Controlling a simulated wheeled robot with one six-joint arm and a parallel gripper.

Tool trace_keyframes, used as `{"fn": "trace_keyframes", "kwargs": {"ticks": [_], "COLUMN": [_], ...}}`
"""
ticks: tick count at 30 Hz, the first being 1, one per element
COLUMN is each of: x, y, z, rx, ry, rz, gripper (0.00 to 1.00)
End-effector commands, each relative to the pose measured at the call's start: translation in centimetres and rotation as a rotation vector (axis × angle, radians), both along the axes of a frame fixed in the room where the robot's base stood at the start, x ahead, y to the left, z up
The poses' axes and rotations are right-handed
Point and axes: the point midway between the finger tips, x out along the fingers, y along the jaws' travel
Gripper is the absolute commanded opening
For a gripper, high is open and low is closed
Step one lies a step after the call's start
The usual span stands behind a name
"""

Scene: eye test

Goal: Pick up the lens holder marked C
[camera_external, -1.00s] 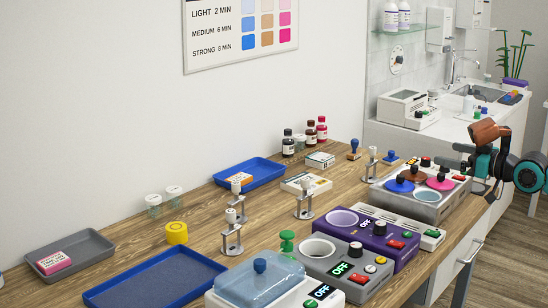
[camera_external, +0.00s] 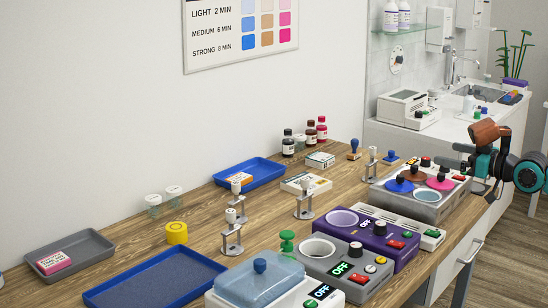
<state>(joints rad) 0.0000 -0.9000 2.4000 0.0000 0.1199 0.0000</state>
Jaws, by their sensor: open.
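Several small metal stands with pale tops are on the wooden bench. They look like the lens holders, but no letter on them can be read, so I cannot tell which is marked C. One stand (camera_external: 231,240) is in front at the left, with another (camera_external: 238,206) just behind it. A third (camera_external: 304,201) is near the middle, and a fourth (camera_external: 371,167) is farther right. My gripper (camera_external: 461,156) is at the far right, above the bench's right end, and is open. It is apart from all the stands. Its fingers are small and hard to make out.
Devices line the bench's front edge: a purple unit (camera_external: 378,243), a grey unit (camera_external: 346,263) and a clear-lidded box (camera_external: 262,284). A unit with coloured lids (camera_external: 428,208) is below my gripper. Blue trays (camera_external: 157,284) and a grey tray (camera_external: 97,248) lie left. Dark bottles (camera_external: 288,146) stand behind.

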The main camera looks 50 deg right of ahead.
Motion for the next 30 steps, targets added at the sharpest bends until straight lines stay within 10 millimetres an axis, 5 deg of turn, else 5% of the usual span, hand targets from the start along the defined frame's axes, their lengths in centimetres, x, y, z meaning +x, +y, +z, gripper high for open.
{"fn": "trace_keyframes", "kwargs": {"ticks": [5,14,23,30], "x": [0.0,0.0,0.2,3.9], "y": [0.0,0.0,0.1,1.1], "z": [0.0,0.0,0.1,1.9], "rx": [0.000,0.000,0.008,0.170], "ry": [0.000,0.000,0.005,0.114], "rz": [0.000,0.000,0.002,0.016], "gripper": [1.00,0.48,0.48,0.48]}}
